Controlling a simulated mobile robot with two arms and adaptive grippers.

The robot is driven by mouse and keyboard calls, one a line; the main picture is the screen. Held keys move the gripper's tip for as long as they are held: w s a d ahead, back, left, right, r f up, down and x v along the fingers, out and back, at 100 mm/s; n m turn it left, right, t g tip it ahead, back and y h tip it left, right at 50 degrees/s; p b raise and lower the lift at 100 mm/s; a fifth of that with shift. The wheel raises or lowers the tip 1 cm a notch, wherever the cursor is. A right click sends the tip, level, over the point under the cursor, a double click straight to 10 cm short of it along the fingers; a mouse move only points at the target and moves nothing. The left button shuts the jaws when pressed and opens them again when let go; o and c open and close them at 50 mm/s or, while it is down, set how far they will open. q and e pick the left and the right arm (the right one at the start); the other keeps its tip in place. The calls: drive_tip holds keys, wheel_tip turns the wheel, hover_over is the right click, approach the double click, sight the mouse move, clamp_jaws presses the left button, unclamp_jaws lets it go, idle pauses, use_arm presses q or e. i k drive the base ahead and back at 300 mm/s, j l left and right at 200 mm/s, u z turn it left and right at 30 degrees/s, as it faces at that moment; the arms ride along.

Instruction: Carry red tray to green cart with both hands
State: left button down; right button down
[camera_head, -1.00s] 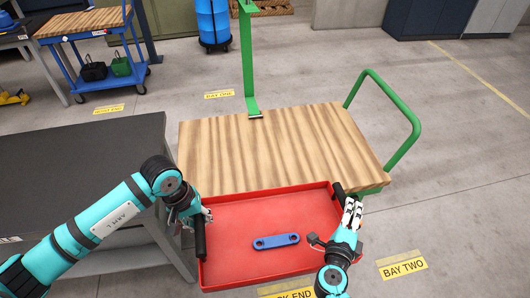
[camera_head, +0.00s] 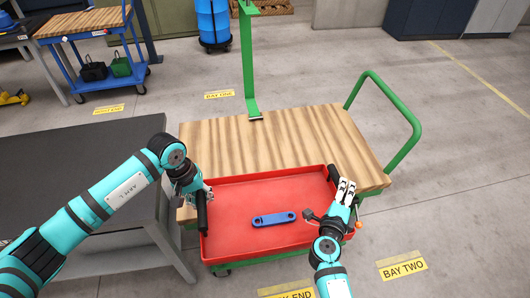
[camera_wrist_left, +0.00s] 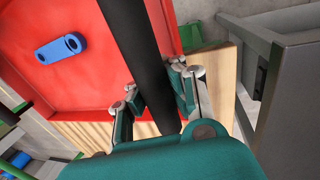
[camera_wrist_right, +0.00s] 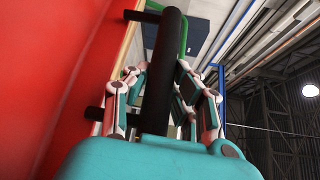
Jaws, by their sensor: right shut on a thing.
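The red tray (camera_head: 290,237) is level in the head view, with a blue two-holed link (camera_head: 274,219) lying in it. It overlaps the near part of the green cart's wooden deck (camera_head: 270,145); I cannot tell whether it touches the deck. My left gripper (camera_head: 203,192) has its fingers on both sides of the tray's black left handle (camera_wrist_left: 150,60), closed on it. My right gripper (camera_head: 343,190) is shut on the black right handle (camera_wrist_right: 165,70). The tray also fills the left of the right wrist view (camera_wrist_right: 50,60).
The cart has a green push rail (camera_head: 400,105) at right and a green post (camera_head: 248,60) at the back. A dark grey table (camera_head: 70,180) stands close on the left. The far half of the deck is bare. A blue cart (camera_head: 95,40) stands farther off.

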sight(265, 154)
drive_tip(key=i, duration=0.95)
